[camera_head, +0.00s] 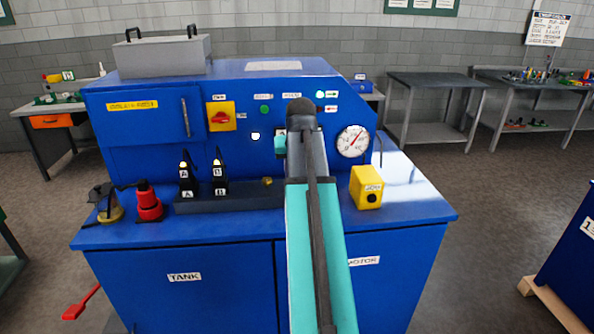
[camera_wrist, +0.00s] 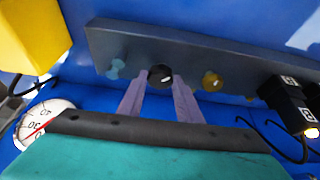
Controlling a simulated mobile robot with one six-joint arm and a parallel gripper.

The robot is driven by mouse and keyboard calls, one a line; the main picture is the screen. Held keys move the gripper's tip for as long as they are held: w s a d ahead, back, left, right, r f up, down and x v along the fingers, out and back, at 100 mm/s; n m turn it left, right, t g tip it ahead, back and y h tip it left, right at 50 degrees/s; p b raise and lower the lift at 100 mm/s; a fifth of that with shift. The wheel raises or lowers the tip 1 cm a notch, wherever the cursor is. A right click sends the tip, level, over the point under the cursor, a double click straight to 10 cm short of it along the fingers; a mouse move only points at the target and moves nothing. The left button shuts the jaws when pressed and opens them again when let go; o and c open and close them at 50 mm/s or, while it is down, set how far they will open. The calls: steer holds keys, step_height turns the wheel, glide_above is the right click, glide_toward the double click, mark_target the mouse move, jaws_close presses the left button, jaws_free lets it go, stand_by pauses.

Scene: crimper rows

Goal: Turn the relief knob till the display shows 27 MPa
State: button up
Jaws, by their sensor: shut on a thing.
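A black round knob (camera_wrist: 161,75) on a dark grey manifold block (camera_wrist: 130,42) sits between the two pale fingers of my gripper (camera_wrist: 160,84) in the wrist view. My gripper is shut on this knob, and no label on it shows. In the head view my arm hides the knob and the fingers. A round white dial gauge (camera_head: 352,141) with a red needle is on the blue panel right of my arm; it also shows in the wrist view (camera_wrist: 45,122). Its numbers are too small to read surely. I see no readable digital display.
A brass knob (camera_wrist: 212,80) and a light-blue knob (camera_wrist: 115,68) flank the black one closely.

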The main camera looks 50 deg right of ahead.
steer(key=shift+m+g+h+p, duration=0.3)
steer(key=shift+m+g+h, duration=0.25)
steer(key=shift+m, duration=1.35)
steer(key=o, duration=1)
steer(key=shift+o, duration=0.2)
steer(key=shift+a+r, duration=0.1)
steer(key=shift+r, duration=0.05)
steer(key=b+v, duration=0.3)
steer(key=v, duration=1)
steer(key=shift+r, duration=0.3)
steer(key=shift+w, duration=0.1)
